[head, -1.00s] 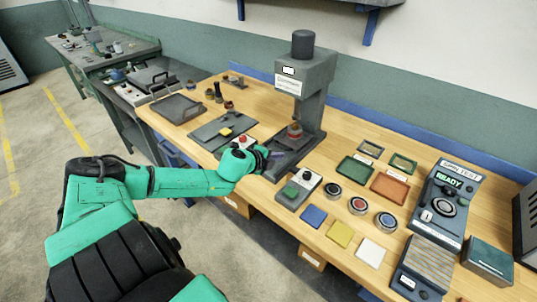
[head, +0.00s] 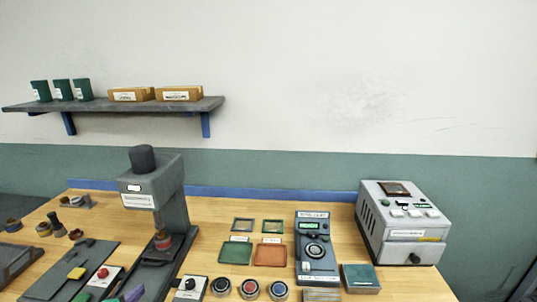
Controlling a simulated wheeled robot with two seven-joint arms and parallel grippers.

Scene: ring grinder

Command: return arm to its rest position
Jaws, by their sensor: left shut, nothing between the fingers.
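Most of my left arm is below the picture. My right gripper is out of view.
A control box with a red button (head: 103,273) stands left of the gripper, and one with a black knob (head: 190,284) right of it. Green (head: 235,252) and orange (head: 270,255) trays, a tester (head: 315,262) and a grey machine (head: 402,225) stand further right. A shelf (head: 110,105) hangs above.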

